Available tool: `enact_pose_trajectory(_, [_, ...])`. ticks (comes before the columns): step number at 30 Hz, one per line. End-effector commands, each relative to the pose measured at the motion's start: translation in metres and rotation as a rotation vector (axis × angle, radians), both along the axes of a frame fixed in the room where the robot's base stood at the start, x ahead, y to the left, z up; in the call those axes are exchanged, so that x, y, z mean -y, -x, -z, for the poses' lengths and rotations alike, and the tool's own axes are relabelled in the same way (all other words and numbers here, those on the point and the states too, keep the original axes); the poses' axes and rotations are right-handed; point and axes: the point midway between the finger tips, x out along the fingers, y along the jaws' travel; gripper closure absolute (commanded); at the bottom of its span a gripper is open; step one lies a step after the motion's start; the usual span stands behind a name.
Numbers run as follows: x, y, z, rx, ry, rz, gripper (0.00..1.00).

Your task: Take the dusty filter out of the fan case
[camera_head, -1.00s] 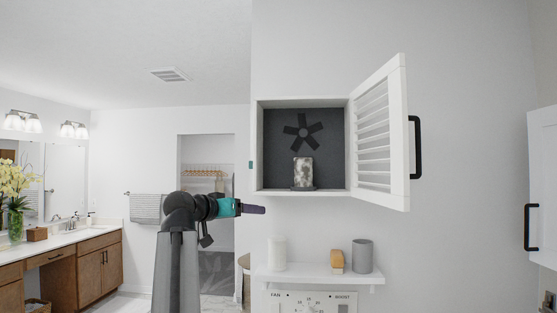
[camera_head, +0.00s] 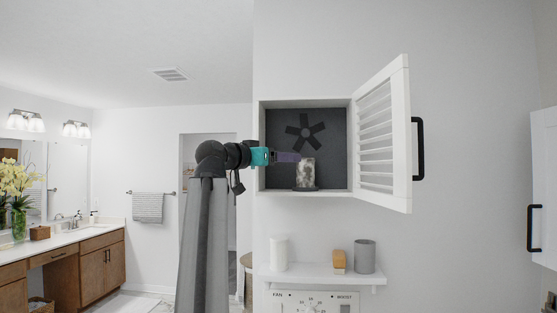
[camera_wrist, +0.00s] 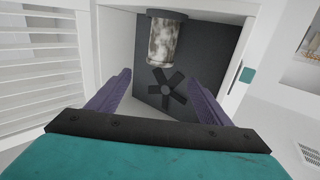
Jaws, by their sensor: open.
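The dusty filter (camera_head: 304,171), a mottled grey and white cylinder, stands upright on a dark base inside the fan case (camera_head: 278,101). The case is a white wall box with a dark back, a black fan and its louvred door (camera_head: 381,135) swung open to the right. My gripper (camera_head: 297,158) reaches into the case from the left, its purple fingers close to the filter's upper left side. In the wrist view my gripper (camera_wrist: 158,88) is open, with nothing between the fingers. The filter (camera_wrist: 163,40) shows ahead of the fingertips there, with a clear gap.
Below the case a white shelf (camera_head: 322,275) holds a white cylinder (camera_head: 279,252), a tan block (camera_head: 339,262) and a grey cup (camera_head: 365,256). A panel marked FAN and BOOST (camera_head: 314,302) is under it. The case walls and open door bound the space around the filter.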

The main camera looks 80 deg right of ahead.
Motion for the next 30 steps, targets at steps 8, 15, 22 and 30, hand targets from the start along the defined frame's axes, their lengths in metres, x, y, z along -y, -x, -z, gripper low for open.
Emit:
enact_pose_trajectory(8, [0.001,-0.001,0.0,-0.001,0.0,-0.003,0.28])
enact_pose_trajectory(15, [0.015,0.005,-0.002,-0.001,0.0,-0.003,0.28])
enact_pose_trajectory(22, [0.041,0.017,-0.003,0.0,-0.001,-0.004,0.28])
enact_pose_trajectory(30, [0.072,0.033,-0.002,0.0,-0.002,-0.005,0.28])
